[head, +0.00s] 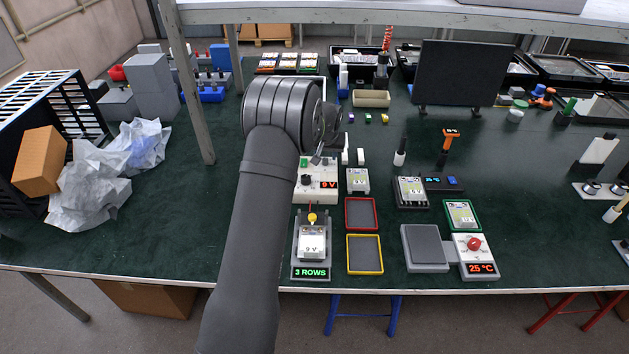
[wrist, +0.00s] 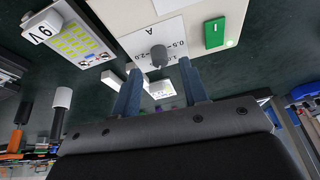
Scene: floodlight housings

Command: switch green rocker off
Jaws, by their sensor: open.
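The green rocker (wrist: 214,33) is on the pale face of a power unit in the wrist view, upper right, with a small lit lamp (wrist: 231,43) beside it. In the head view the rocker (head: 304,162) shows at the upper left of the white power unit (head: 329,195), whose display reads 9 V. My gripper (wrist: 160,67) is open with two blue-grey fingers, nothing between them. In the picture its tips appear near the dark knob (wrist: 158,56), left of and below the rocker; contact cannot be told. In the head view my arm hides most of the gripper.
Right of the power unit lie a small floodlight housing (head: 358,181) and red (head: 347,214) and yellow (head: 348,254) trays. In front of it is a stand reading 3 ROWS (head: 311,272). Crumpled wrapping (head: 90,177) lies far left.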

